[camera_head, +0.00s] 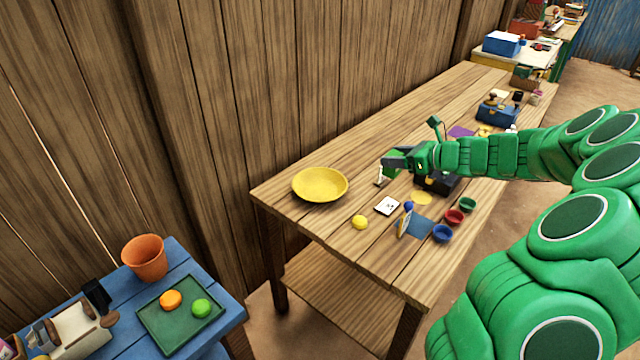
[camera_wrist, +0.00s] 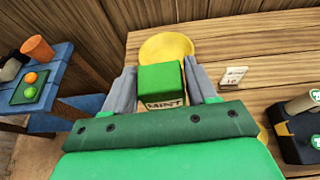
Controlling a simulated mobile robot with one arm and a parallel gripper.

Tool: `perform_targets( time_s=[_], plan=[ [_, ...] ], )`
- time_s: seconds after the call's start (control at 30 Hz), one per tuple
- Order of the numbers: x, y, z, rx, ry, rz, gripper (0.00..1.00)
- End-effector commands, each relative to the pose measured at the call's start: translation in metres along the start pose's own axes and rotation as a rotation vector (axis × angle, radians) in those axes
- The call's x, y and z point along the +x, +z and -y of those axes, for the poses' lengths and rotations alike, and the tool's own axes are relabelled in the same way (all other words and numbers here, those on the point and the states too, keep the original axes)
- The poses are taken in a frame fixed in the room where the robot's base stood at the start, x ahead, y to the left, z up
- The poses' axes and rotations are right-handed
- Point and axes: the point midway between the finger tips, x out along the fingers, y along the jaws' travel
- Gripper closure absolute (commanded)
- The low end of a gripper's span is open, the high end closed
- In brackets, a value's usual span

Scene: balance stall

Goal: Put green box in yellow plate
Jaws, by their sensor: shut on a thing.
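The yellow plate (camera_head: 320,184) lies on the wooden table near its left end. It also shows in the wrist view (camera_wrist: 150,46), partly hidden behind the green box. The green box (camera_wrist: 160,82), with the word MINT on its near side, sits between the fingers of my gripper (camera_wrist: 163,92). My gripper is shut on the box. In the head view my gripper (camera_head: 386,172) is to the right of the plate, and the box (camera_head: 393,160) is mostly hidden by the gripper.
A white card (camera_head: 387,206), a yellow ball (camera_head: 360,222) and small red (camera_head: 454,217), blue (camera_head: 443,233) and green (camera_head: 468,204) bowls stand on the table's near side. A dark box (camera_head: 440,184) is beneath my arm. The tabletop between gripper and plate looks clear. A blue table (camera_head: 105,340) stands lower left.

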Motion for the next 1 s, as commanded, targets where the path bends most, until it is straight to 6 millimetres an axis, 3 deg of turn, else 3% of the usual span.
perform_targets(
  time_s=[0.1,0.4,0.77,1.0],
  plan=[
    [0.03,0.014,-0.014,0.001,-0.004,0.001,0.75],
    [0.094,0.035,-0.052,0.013,-0.02,0.001,0.75],
    [0.144,0.048,-0.095,0.015,-0.031,0.002,0.75],
    [0.158,0.013,-0.094,0.017,-0.035,-0.001,0.75]
  ],
)
